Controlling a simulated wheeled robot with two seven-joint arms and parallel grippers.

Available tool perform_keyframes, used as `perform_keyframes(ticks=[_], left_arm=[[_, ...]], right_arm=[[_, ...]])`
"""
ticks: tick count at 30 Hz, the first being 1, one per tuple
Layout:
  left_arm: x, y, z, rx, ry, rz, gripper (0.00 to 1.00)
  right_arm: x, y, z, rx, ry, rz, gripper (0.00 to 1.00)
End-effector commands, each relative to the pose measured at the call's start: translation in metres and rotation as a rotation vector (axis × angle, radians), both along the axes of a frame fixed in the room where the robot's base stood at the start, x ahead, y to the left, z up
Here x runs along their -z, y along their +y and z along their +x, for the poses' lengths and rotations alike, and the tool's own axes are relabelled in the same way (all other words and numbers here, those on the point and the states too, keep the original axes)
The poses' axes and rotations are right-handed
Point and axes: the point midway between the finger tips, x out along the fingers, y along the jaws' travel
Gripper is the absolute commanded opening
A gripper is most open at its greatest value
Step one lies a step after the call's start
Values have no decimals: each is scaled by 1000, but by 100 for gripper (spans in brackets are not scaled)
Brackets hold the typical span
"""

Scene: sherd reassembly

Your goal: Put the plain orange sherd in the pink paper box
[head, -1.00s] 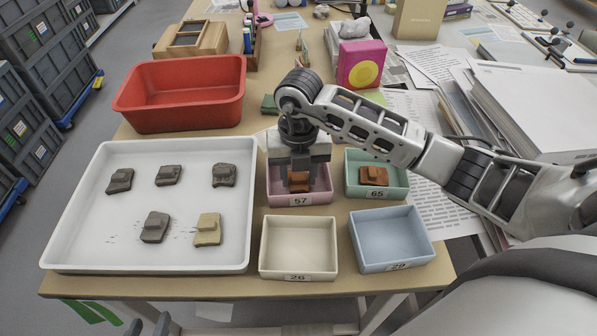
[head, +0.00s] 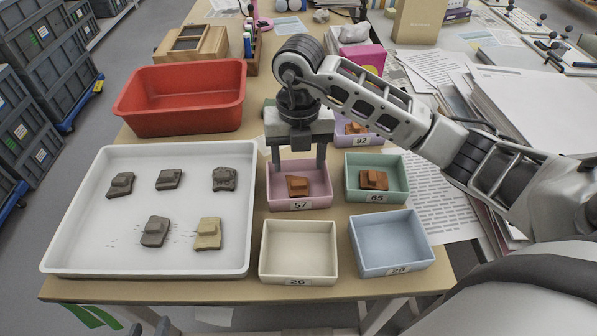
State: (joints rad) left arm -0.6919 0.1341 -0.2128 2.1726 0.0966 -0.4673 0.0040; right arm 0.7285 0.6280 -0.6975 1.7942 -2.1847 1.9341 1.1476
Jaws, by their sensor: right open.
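The pink paper box (head: 271,190), labelled 57, stands on the table right of the white tray. An orange-brown sherd (head: 298,186) lies inside it on the box floor. My right gripper (head: 299,165) is above this box, fingers pointing down and spread apart, with nothing between them; the sherd lies just below and is not held. Another orange-brown sherd (head: 373,180) lies in the green box (head: 402,186) labelled 65. A further orange sherd (head: 356,128) shows in the purple box (head: 371,140) labelled 92, partly hidden by my arm. My left gripper is not in view.
The white tray (head: 75,235) holds several grey sherds and a yellowish sherd (head: 208,233). Empty cream (head: 298,279) and blue (head: 398,265) boxes stand in front. A red tub (head: 180,122) stands behind the tray. Paper stacks (head: 540,110) lie right.

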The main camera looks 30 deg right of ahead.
Motion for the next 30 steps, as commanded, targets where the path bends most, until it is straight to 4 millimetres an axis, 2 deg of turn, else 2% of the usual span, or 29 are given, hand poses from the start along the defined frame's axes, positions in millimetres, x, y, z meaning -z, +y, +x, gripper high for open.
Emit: perform_keyframes(ticks=[3,9,20,30], left_arm=[[1,0,-2,0,5,2,36],[-3,1,-2,1,8,7,36],[0,1,-1,2,9,13,36],[-7,1,2,4,0,15,36]], right_arm=[[-27,0,1,-1,-6,1,61],[-55,0,1,-1,-2,-2,61],[-61,0,0,0,1,0,61],[-66,0,0,0,0,0,61]])
